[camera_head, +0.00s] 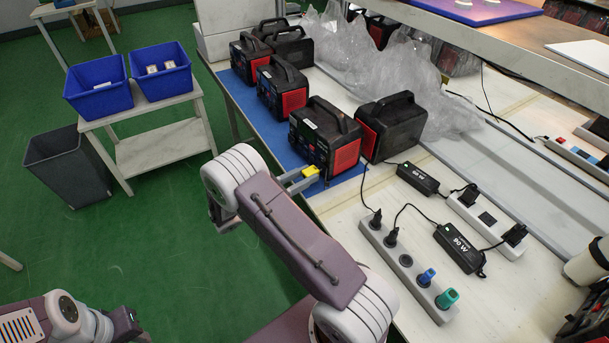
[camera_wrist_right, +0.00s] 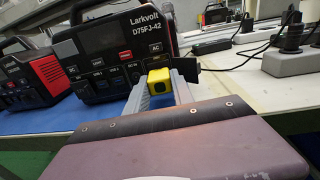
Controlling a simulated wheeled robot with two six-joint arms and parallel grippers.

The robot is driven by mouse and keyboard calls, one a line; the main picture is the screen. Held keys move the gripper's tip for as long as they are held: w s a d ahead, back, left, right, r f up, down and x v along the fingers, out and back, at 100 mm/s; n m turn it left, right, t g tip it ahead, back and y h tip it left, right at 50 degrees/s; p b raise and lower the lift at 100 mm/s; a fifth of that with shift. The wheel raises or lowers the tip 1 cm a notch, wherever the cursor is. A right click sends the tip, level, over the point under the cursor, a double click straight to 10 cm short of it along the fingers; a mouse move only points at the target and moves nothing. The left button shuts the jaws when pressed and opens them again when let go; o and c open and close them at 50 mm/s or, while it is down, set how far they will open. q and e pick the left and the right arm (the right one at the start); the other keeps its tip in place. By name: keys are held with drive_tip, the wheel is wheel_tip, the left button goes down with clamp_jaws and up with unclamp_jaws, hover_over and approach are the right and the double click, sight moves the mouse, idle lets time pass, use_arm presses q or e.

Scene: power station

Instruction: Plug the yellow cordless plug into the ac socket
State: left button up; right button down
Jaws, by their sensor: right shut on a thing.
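The yellow plug (camera_head: 311,171) is a small yellow block. My right gripper (camera_head: 303,183) is shut on it, close in front of a black power station (camera_head: 318,127) with a red side, on the blue mat. In the right wrist view the plug (camera_wrist_right: 159,80) sits between the grey fingertips (camera_wrist_right: 162,88). The power station (camera_wrist_right: 105,40) is marked Larkvolt D75FJ-42. Its AC label (camera_wrist_right: 155,48) shows just above the plug. The plug and fingers cover the socket area, so I cannot tell whether the plug touches it. A dark flap-like part (camera_wrist_right: 187,66) stands to the right.
More power stations stand behind, and one (camera_head: 392,125) stands to the right. A power strip (camera_head: 405,262) with several plugs and black adapters (camera_head: 459,249) lie to the right. Plastic wrap (camera_head: 400,65) lies behind. Blue bins (camera_head: 98,88) stand on a cart at the left.

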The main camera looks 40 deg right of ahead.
idle(0.4)
drive_tip(key=shift+d+p, duration=0.2)
drive_tip(key=shift+p, duration=0.1)
idle(0.5)
drive_tip(key=shift+d, duration=0.45)
drive_tip(key=shift+d, duration=0.15)
idle(0.4)
drive_tip(key=c, duration=1)
unclamp_jaws()
